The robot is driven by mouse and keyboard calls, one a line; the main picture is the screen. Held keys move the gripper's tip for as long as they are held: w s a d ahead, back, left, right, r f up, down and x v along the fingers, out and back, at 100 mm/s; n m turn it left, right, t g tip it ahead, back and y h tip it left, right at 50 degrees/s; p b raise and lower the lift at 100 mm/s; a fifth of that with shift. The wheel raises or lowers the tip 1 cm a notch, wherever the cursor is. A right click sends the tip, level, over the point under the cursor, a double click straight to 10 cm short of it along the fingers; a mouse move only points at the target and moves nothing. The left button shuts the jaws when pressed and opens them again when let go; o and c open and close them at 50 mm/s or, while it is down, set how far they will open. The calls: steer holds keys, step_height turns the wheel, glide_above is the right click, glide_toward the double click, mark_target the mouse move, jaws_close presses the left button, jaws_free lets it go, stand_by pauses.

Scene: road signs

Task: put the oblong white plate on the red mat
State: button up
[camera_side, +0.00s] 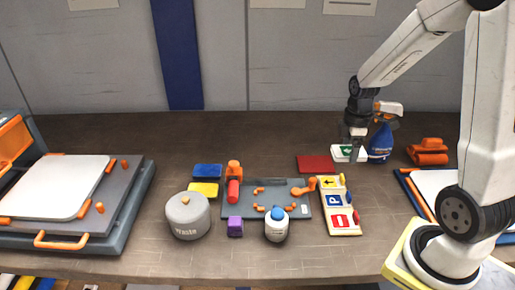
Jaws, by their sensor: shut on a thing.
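The oblong white plate (339,153) bears a green mark and is at the back right of the table, just right of the red mat (314,163). My gripper (354,157) is at the plate, pointing down and shut on it. The arm's end hides part of the plate. I cannot tell whether the plate touches the table or is slightly lifted. The red mat lies flat and bare.
A blue spray bottle (380,142) stands close right of my gripper. A cream rack (339,205) with yellow, blue and red signs lies in front. Blue (208,170) and yellow (203,189) mats, a grey waste bin (187,215) and a grey tool board (240,212) are to the left.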

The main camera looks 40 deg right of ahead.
steer(key=w+d+f, duration=0.3)
steer(key=w+f, duration=0.1)
steer(key=w, duration=0.4)
glide_above(315, 163)
steer(key=shift+s+a+f, duration=0.1)
steer(key=shift+s+f, duration=0.1)
steer(key=shift+f, duration=1.15)
steer(key=shift+s+f, duration=0.15)
steer(key=shift+f, duration=1.15)
steer(key=shift+f, duration=0.1)
steer(key=shift+w+f, duration=0.2)
steer(key=shift+f, duration=1.55)
steer(key=shift+f, duration=0.1)
steer(key=o, duration=1)
steer(key=shift+c, duration=0.2)
